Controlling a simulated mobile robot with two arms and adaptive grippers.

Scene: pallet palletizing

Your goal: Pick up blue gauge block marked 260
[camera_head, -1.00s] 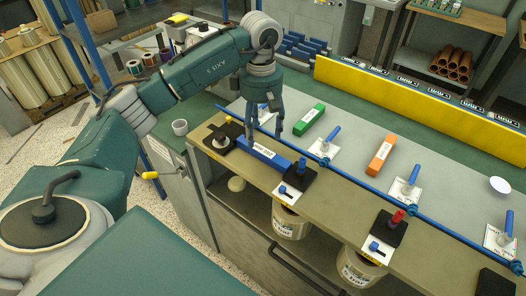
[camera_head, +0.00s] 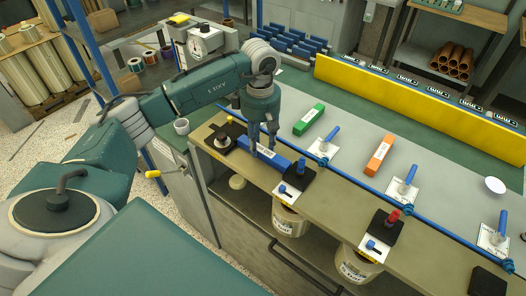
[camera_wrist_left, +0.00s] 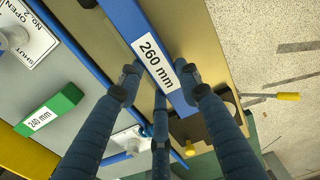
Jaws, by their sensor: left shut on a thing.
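The blue gauge block (camera_head: 264,152) lies on the tan front strip of the bench, between two dark square pads. In the left wrist view the block (camera_wrist_left: 132,22) bears a white label reading 260 mm. My left gripper (camera_head: 263,150) points down over the block. In the left wrist view its fingers (camera_wrist_left: 163,88) reach to both sides of the block beside the label, shut on it. The block appears to rest on the strip; I cannot tell whether it is lifted. My right gripper is not in view.
A green block (camera_head: 309,120), marked 240 mm in the wrist view, and an orange block (camera_head: 379,156) lie farther back on the bench. A dark pad with a red knob (camera_head: 387,228) stands to the right.

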